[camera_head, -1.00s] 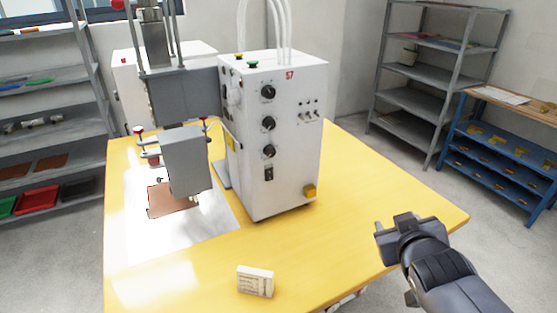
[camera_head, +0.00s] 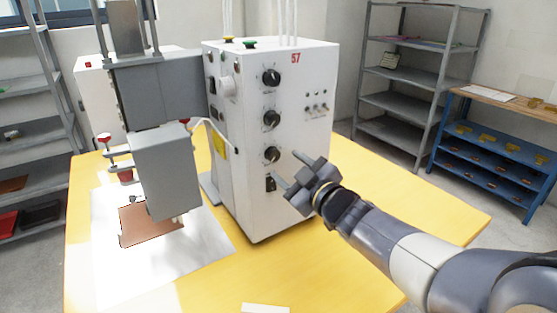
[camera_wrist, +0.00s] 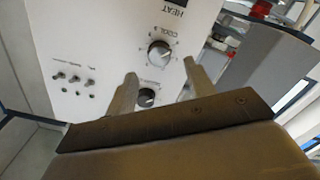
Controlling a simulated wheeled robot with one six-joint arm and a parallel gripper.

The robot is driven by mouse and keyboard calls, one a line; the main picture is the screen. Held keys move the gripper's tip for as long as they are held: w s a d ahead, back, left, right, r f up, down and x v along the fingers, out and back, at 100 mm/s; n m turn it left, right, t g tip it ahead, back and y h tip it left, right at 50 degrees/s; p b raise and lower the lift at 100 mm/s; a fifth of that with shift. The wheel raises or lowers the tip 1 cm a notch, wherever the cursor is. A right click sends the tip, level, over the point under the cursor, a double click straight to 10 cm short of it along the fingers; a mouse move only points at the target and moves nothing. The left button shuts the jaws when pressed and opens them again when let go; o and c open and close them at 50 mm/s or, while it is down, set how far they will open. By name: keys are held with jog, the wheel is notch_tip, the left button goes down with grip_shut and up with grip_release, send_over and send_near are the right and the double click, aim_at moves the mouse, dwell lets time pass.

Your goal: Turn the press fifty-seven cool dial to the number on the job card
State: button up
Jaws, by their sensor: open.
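The white press box marked 57 (camera_head: 318,75) stands on the yellow table with three black dials in a column. The lowest dial (camera_head: 272,155) is the cool dial; in the wrist view the cool dial (camera_wrist: 159,50) has a "COOL" label beside it, and its setting is too small to read. My gripper (camera_head: 287,167) is open and empty in front of the panel, near the lowest dial and the rocker switch. In the wrist view my fingers (camera_wrist: 160,69) reach toward the panel, apart from the cool dial. A white card (camera_head: 265,308), perhaps the job card, is cut off at the bottom edge; its text is unreadable.
The middle dial (camera_head: 271,118) and top dial (camera_head: 271,77) sit above. A black rocker switch (camera_head: 270,182) is below, small toggles (camera_head: 317,108) to the right. The grey press head (camera_head: 165,170) stands left. The yellow table (camera_head: 430,190) is clear at right.

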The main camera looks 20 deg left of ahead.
aim_at(275, 156)
jog(key=x, duration=0.5)
jog(key=shift+c, duration=0.5)
jog(key=c, duration=0.9)
jog(key=shift+o, duration=0.2)
